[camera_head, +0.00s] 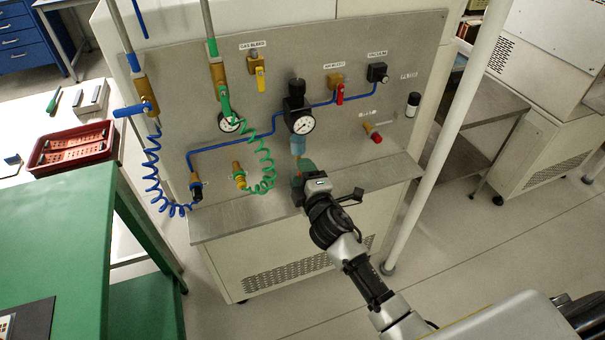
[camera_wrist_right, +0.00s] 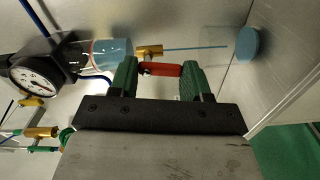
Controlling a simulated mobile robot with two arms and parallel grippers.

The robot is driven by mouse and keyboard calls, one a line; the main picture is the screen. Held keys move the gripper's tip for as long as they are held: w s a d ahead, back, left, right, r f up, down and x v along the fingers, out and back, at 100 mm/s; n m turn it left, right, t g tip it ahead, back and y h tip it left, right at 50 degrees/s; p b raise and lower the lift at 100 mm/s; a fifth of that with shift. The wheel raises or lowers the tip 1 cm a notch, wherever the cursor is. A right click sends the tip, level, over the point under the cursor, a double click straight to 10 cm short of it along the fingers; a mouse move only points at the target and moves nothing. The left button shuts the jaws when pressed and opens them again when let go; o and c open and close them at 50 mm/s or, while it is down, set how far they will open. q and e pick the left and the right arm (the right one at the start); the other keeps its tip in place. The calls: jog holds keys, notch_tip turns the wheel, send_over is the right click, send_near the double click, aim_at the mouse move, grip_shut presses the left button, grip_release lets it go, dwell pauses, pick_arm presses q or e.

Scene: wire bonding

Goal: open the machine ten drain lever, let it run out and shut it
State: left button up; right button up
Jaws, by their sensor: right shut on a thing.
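The drain lever (camera_wrist_right: 161,69) is a small red handle on a brass drain valve (camera_wrist_right: 149,51) at the end of a clear bowl with blue liquid (camera_wrist_right: 110,52). In the right wrist view the lever lies roughly in line with the bowl. My right gripper (camera_wrist_right: 158,78) is shut on the lever, one green finger at each end. A thin blue line (camera_wrist_right: 195,47) runs from the valve into a clear cup with blue in it (camera_wrist_right: 247,44). In the head view my right gripper (camera_head: 303,173) is below the bowl (camera_head: 298,145) and hides the lever. My left gripper is not in view.
A black regulator with a gauge (camera_head: 300,121) sits above the bowl. Coiled green (camera_head: 267,165) and blue hoses (camera_head: 160,180) hang to the left. A grey ledge (camera_head: 240,222) runs along the panel's bottom. A white post (camera_head: 445,140) stands to the right.

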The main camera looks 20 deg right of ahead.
jog(key=shift+d+f+n, duration=0.1)
jog(key=shift+n, duration=0.6)
jog(key=o, duration=0.9)
jog(key=shift+s, duration=0.1)
jog(key=s, duration=0.5)
jog(key=s+b, duration=0.1)
jog(key=s, duration=0.4)
jog(key=shift+s+d, duration=0.2)
jog(key=shift+s, duration=0.15)
